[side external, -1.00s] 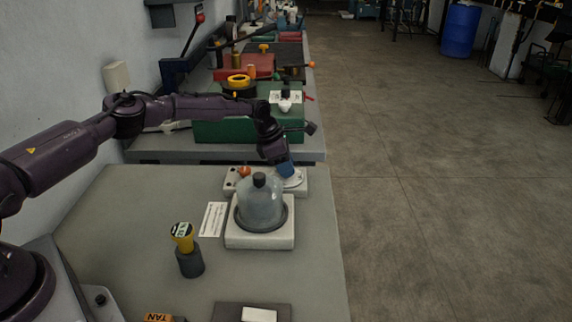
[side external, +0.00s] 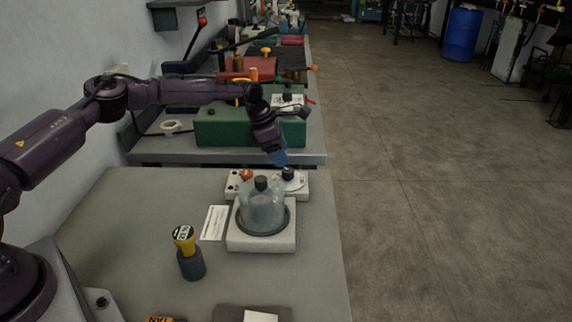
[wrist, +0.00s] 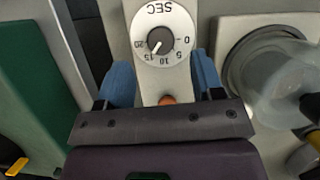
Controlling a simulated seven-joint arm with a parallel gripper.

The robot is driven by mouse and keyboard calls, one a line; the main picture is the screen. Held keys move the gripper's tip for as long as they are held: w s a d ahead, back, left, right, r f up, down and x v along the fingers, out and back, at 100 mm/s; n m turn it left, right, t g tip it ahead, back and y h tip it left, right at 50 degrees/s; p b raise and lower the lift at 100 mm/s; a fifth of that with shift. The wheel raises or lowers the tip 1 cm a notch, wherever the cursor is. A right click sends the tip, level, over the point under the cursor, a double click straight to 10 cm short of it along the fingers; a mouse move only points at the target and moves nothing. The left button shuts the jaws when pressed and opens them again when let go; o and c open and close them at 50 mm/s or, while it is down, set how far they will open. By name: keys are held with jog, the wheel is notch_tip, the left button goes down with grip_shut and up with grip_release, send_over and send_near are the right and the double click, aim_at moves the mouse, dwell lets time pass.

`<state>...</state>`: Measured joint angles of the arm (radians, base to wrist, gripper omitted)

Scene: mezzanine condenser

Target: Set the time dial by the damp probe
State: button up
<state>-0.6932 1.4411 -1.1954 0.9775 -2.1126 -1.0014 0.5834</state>
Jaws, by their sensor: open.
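The time dial is a black knob (wrist: 160,41) on a white scale marked SEC, 0 to 20, in the wrist view. Its white mark points to the lower left, near 15. In the side external view the knob (side external: 288,173) stands on a pale box (side external: 268,190) behind the glass jar. My gripper (side external: 281,160) is open and empty just above and left of the knob; its blue fingers (wrist: 163,82) are apart in the wrist view. The damp probe (side external: 184,240), yellow-headed with a small display, stands in a dark grey holder. Its reading is too small to read.
A clear jar (side external: 264,208) with a black stopper stands on a pale base in front of the dial box. An orange knob (side external: 246,174) sits on the box's left. A printed card (side external: 214,222) lies beside the jar. A green case (side external: 225,127) stands on the bench behind.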

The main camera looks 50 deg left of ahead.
jog(key=v, duration=0.7)
jog(key=shift+r, duration=0.2)
jog(key=shift+a, duration=0.1)
